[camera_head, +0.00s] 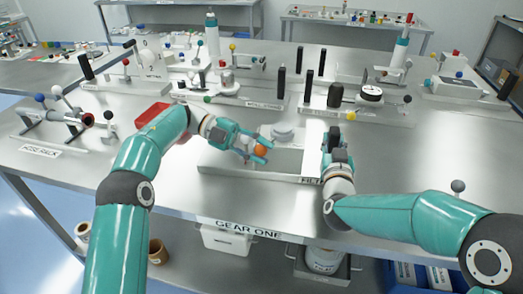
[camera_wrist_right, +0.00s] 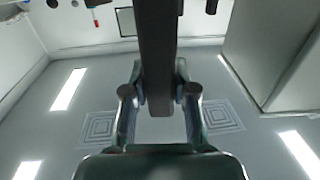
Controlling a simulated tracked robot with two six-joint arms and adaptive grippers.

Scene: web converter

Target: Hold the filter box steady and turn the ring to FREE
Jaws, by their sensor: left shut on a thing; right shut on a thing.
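The filter box (camera_head: 290,160) is a low grey box with a label starting "FI", near the front middle of the table. A pale round cap (camera_head: 283,131) stands at its back; I cannot tell if it is the ring. My left gripper (camera_head: 255,147) is shut around an orange ball knob (camera_head: 261,150) over the box's left part; the fingers hide what it joins to. My right gripper (camera_head: 335,145) is at the box's right end, seen from behind. In the right wrist view, the right gripper (camera_wrist_right: 160,95) is shut on a dark upright bar (camera_wrist_right: 158,60). FREE marking is not readable.
A red tray (camera_head: 152,115) lies behind my left arm. A rack (camera_head: 55,122) stands at the left. A fixture with a dial (camera_head: 371,93) and several black posts stand behind the box.

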